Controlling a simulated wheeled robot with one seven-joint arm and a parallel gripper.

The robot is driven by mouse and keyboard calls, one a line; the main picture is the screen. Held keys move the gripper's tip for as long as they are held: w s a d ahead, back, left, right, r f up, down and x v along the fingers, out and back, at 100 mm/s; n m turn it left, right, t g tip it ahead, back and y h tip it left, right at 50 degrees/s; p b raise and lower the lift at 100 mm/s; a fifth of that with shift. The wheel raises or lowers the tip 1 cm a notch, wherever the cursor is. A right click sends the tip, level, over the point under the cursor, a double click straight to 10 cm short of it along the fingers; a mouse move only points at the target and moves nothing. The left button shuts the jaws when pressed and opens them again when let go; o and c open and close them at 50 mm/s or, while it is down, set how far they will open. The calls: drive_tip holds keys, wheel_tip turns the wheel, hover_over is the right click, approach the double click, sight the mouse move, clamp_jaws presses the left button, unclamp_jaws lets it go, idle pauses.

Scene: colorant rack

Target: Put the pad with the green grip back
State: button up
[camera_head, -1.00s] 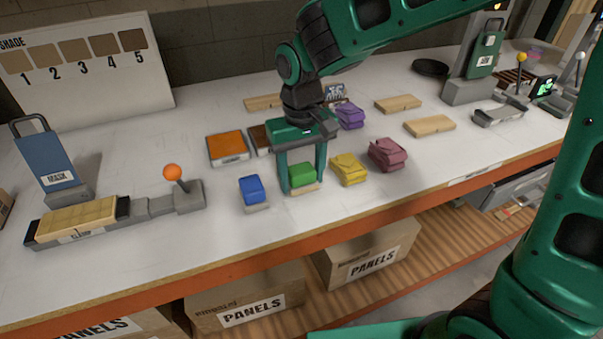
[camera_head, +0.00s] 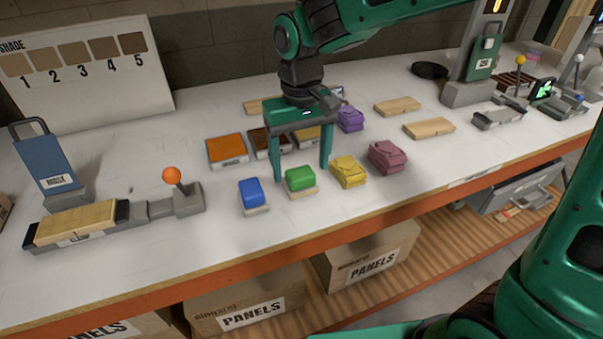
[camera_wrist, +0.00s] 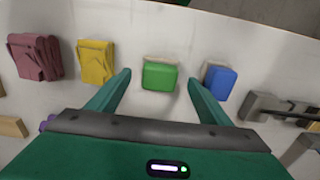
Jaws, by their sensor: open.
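The pad with the green grip (camera_head: 300,180) sits on the white bench near its front edge, its pale base under the green block. It also shows in the wrist view (camera_wrist: 159,76), ahead of and between my finger tips. My gripper (camera_head: 303,180) is open and empty, its fingers spread wide behind the pad and apart from it. The pad with the blue grip (camera_head: 251,193) stands just left of the green one. In the wrist view the blue one (camera_wrist: 219,82) lies beyond one finger.
Folded yellow (camera_head: 348,171) and maroon (camera_head: 387,157) cloths lie to the right, a purple one (camera_head: 350,119) behind. Open trays, one orange (camera_head: 227,148), sit behind my gripper. A clamp holding a wooden panel (camera_head: 76,223) is at left. Bare bench lies before the pads.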

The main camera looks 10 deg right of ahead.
sight(301, 173)
wheel_tip(301, 173, up, 8)
drive_tip(key=shift+f, duration=0.25)
drive_tip(key=s+d+f+m, duration=0.1)
drive_tip(key=s+d+m, duration=0.1)
drive_tip(key=d, duration=0.8)
drive_tip(key=s+d+f+m, duration=0.1)
drive_tip(key=s+d+m, duration=0.1)
drive_tip(key=d, duration=0.9)
drive_tip(key=s+d+f+m, duration=0.2)
drive_tip(key=s+d+f, duration=0.1)
drive_tip(key=s+d, duration=0.4)
drive_tip(key=s+d+f+m, duration=0.3)
drive_tip(key=s+d, duration=0.4)
drive_tip(key=s, duration=0.2)
drive_tip(key=shift+s+d+f+m, duration=0.25)
drive_tip(key=shift+s+f+m, duration=0.05)
